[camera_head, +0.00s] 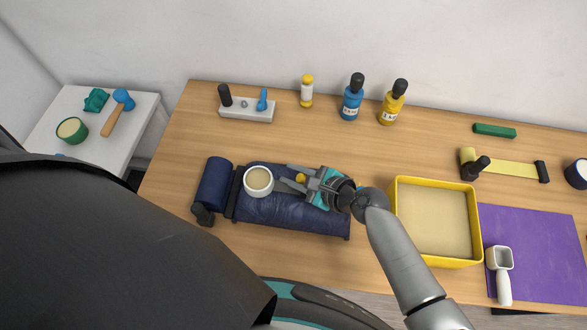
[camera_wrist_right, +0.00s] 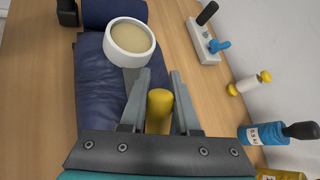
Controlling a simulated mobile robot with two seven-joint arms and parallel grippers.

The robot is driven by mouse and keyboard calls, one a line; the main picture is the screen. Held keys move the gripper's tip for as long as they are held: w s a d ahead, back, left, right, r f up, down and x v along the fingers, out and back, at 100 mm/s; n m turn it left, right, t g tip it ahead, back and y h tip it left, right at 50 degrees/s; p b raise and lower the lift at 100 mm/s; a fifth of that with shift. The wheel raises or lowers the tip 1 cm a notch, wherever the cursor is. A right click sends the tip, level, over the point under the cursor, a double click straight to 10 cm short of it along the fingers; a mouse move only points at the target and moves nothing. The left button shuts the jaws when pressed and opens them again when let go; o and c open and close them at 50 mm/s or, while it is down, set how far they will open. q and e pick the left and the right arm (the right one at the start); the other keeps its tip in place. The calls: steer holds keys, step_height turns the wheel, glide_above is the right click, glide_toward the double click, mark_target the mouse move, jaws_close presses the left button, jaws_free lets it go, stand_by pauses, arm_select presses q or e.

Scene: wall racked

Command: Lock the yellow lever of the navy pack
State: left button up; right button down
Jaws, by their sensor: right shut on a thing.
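The navy pack (camera_head: 270,212) lies on the wooden table, long and padded, with a separate navy roll (camera_head: 214,185) at its left end and a dark bar between. The yellow lever (camera_head: 300,178) shows as a small yellow knob on the pack; in the right wrist view it is an upright yellow cylinder (camera_wrist_right: 159,110). My right gripper (camera_head: 286,173) is over the pack, its fingers on either side of the lever and shut on it. The fingers (camera_wrist_right: 154,76) hide part of the lever's sides and base. My left gripper is not in view.
A white cup (camera_head: 258,181) with beige contents is on the pack, close to the right fingertips. A yellow-rimmed bin (camera_head: 395,215) stands right of the pack. Bottles (camera_head: 351,98) and a white block (camera_head: 247,113) stand behind. Table between them and the pack is clear.

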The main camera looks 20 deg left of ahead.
stand_by(0.3)
steer(key=c, duration=0.6)
jaws_free()
steer(key=shift+c, duration=0.2)
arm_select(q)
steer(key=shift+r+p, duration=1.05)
arm_select(e)
steer(key=v, duration=1.5)
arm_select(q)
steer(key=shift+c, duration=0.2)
arm_select(e)
steer(key=shift+r, duration=0.1)
